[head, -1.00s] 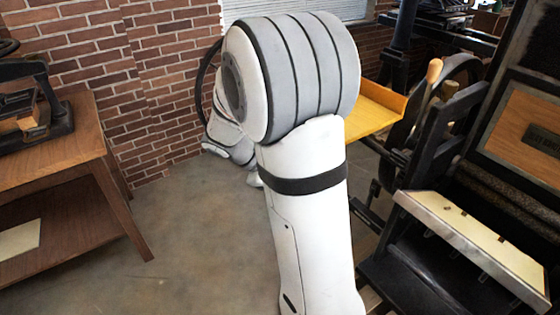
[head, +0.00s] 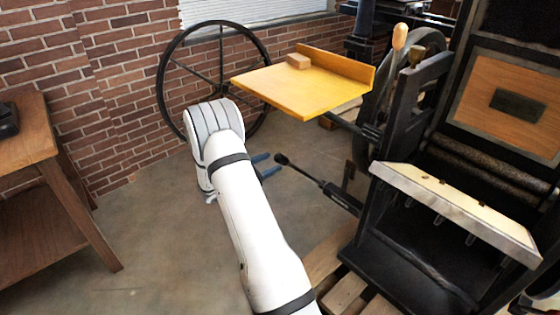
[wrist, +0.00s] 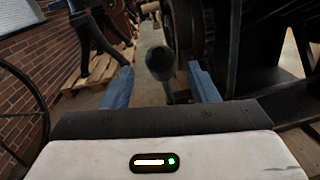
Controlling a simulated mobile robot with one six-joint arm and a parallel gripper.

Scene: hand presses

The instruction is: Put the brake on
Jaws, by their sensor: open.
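A black lever with a rounded knob (head: 282,159) sticks out low from the left side of the black press (head: 400,150), slanting up to the left. Its knob also shows in the wrist view (wrist: 160,62), in line with the gap between my blue fingers. My gripper (head: 266,166) is open and empty, with its fingertips just left of the knob in the head view. In the wrist view my gripper (wrist: 160,72) has one finger on each side of the knob, and I see no contact. No label marks the lever as the brake.
A yellow board (head: 300,90) with a small wooden block (head: 298,61) stands above and behind my gripper. A large spoked wheel (head: 163,85) is behind my arm. A wooden-handled lever (head: 399,38) rises from the press. A wooden table (head: 40,150) stands left; floor between is clear.

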